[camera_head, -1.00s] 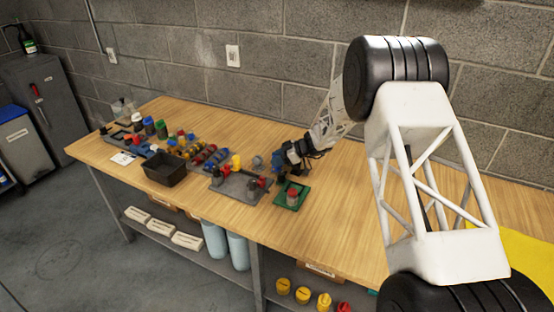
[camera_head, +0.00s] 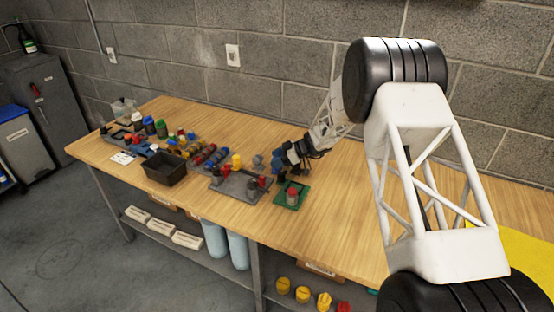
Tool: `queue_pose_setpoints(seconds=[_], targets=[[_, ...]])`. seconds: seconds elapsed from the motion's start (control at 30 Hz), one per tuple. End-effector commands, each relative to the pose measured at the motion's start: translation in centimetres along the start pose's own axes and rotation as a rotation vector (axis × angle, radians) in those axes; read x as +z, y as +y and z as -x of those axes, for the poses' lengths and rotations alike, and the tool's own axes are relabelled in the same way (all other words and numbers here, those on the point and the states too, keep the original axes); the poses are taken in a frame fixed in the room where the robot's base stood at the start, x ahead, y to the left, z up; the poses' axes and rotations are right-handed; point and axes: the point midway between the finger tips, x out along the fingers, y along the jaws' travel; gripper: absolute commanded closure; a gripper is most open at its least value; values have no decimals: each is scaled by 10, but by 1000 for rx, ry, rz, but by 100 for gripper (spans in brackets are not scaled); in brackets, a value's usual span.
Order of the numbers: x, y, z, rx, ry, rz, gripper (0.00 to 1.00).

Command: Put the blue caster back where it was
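My gripper (camera_head: 282,168) is low over the table, just behind the green pad (camera_head: 281,201) and right of the grey tray (camera_head: 225,187). A small blue patch (camera_head: 276,162) shows at its tip. It may be the blue caster, but I cannot tell whether it is held or whether the fingers are open. A grey piece with a red top (camera_head: 292,195) stands on the green pad. The grey tray carries a yellow piece (camera_head: 236,161) and red and dark pieces. Other blue pieces (camera_head: 162,130) stand farther left on the table.
A black open bin (camera_head: 165,170) stands left of the grey tray. Several coloured pieces crowd the table's left part. A small grey piece (camera_head: 258,162) is just left of my gripper. The wooden table (camera_head: 335,215) is clear right of the green pad.

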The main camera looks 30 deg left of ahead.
Motion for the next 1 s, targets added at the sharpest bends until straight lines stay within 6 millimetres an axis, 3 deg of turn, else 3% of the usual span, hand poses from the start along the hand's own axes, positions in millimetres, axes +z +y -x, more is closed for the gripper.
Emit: queue_pose_setpoints(seconds=[0.03,0.47,0.67,1.0], targets=[[16,-5,-8,-9,-4,-13,41],[7,-6,-3,-10,-4,-16,41],[2,-4,23,-5,-3,-14,41],[-3,-2,82,-2,-2,-7,41]])
